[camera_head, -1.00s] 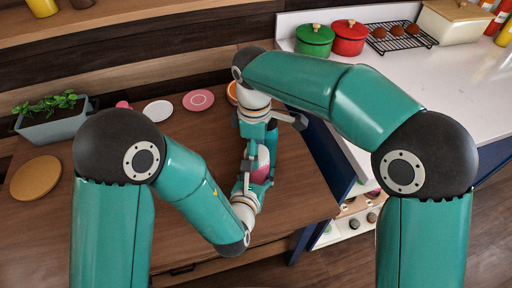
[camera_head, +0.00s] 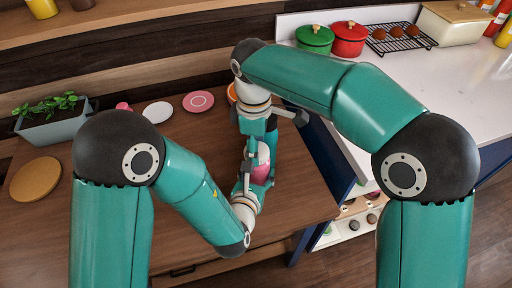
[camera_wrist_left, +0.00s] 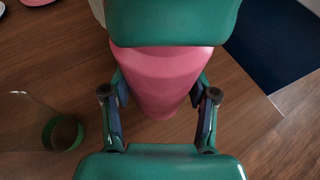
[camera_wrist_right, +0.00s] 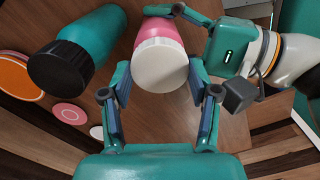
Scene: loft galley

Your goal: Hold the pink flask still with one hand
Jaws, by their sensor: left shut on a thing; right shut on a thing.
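The pink flask (camera_head: 262,154) is upright above the wooden counter, partly covered by my grippers in the head view. In the left wrist view its pink body (camera_wrist_left: 165,85) fills the space between the fingers of my left gripper (camera_wrist_left: 160,92), which is shut on it. In the right wrist view its white cap (camera_wrist_right: 160,66) points toward the camera, between the fingers of my right gripper (camera_wrist_right: 160,82), which is shut on the cap end. The left gripper reaches around the pink body from the right there.
A teal bottle with a black cap (camera_wrist_right: 62,68) stands close by in the right wrist view. A clear glass with a green band (camera_wrist_left: 62,132) is left of the flask. Plates (camera_head: 198,101), a planter (camera_head: 55,122) and a round board (camera_head: 35,179) occupy the counter.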

